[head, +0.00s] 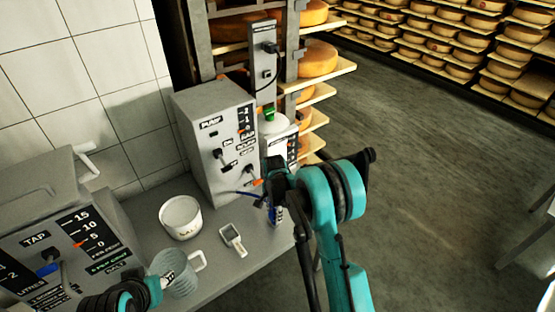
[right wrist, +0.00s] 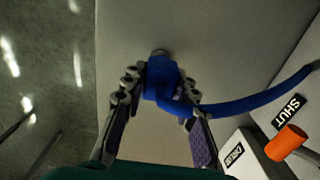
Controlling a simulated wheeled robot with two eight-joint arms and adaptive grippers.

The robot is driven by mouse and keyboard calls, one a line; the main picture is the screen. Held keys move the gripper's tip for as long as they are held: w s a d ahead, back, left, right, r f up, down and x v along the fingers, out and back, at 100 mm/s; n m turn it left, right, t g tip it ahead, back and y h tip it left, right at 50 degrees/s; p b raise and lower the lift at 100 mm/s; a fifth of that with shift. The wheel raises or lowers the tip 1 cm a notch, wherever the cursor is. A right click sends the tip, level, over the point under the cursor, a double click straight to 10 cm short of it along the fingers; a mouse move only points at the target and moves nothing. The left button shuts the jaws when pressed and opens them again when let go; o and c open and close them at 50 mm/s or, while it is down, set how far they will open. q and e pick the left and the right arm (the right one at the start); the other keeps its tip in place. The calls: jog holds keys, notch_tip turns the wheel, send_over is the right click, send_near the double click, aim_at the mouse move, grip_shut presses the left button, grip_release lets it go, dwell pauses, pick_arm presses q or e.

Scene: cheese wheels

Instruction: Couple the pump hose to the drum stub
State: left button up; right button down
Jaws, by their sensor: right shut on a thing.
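My right gripper (right wrist: 160,85) is shut on the blue hose end (right wrist: 165,78) in the right wrist view. The blue hose (right wrist: 260,98) runs from it to the right. A small round grey stub (right wrist: 160,52) shows just past the hose end, against a pale surface; I cannot tell whether they touch. In the head view my right gripper (head: 275,185) is in front of the grey box with switches (head: 205,135), and part of the blue hose (head: 240,192) shows beside it. My left gripper (head: 160,283) is at the lower left by a grey jug (head: 180,278); its fingers are unclear.
An orange handle (right wrist: 287,142) sits beside a SHUT label (right wrist: 288,110). A white tub (head: 181,217) and a small handheld device (head: 232,239) stand on the grey bench (head: 225,275). A TAP unit (head: 60,230) is at left. Cheese racks (head: 450,45) stand beyond open floor.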

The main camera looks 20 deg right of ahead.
jog(key=shift+r+p, duration=0.6)
jog(key=shift+r, duration=0.55)
jog(key=shift+r+p, duration=0.85)
jog(key=shift+r, duration=0.7)
